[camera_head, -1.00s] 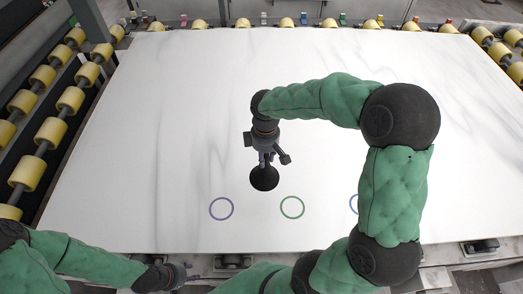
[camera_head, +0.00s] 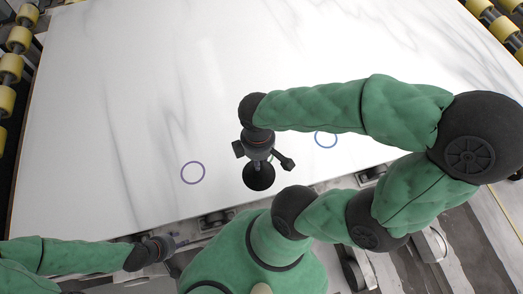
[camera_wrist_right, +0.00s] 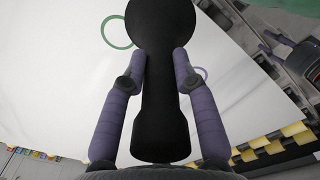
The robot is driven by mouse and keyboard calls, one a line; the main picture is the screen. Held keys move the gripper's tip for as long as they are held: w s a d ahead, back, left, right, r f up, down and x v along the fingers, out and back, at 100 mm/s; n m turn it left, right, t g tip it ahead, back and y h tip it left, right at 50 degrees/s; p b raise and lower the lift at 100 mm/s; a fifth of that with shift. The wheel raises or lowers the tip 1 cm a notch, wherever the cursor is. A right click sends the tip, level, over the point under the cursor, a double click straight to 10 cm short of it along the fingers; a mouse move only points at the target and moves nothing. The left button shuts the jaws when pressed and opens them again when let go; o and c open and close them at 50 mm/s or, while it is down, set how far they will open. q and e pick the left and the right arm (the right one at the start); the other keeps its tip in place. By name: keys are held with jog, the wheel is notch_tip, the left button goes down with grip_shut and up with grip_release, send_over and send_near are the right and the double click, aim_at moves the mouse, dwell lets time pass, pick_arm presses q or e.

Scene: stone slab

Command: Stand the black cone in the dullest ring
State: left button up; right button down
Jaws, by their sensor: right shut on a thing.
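The black cone (camera_wrist_right: 161,105) is between the two fingers of my right gripper (camera_wrist_right: 159,58), which is shut on it. In the head view the cone (camera_head: 259,178) shows as a dark disc under the right gripper (camera_head: 259,160); I cannot tell its height over the slab. A muted purple ring (camera_head: 193,173) lies left of the cone. A blue ring (camera_head: 326,139) lies to its right, partly covered by my arm. A green ring (camera_wrist_right: 117,31) shows in the right wrist view, beside the cone's wide end; it is hidden in the head view. My left gripper (camera_head: 180,243) is low left, its fingers unclear.
The white veined slab (camera_head: 110,130) is flat and mostly bare, with free room left and behind the rings. Yellow rollers (camera_head: 12,70) line its left side, and more stand at the far right (camera_head: 500,28). The slab's front edge is close to my base.

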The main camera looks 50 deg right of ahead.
jog(key=shift+d+f, duration=0.1)
jog(key=shift+f, duration=0.05)
jog(key=w+d+f+b, duration=0.5)
jog(key=w+d+f, duration=0.3)
jog(key=d+f, duration=0.2)
jog(key=shift+w+d+f, duration=0.25)
jog(key=shift+w+f, duration=0.05)
jog(key=shift+f, duration=1.1)
jog(key=shift+f, duration=0.15)
jog(key=c, duration=1)
grip_release()
jog(key=shift+o, duration=0.2)
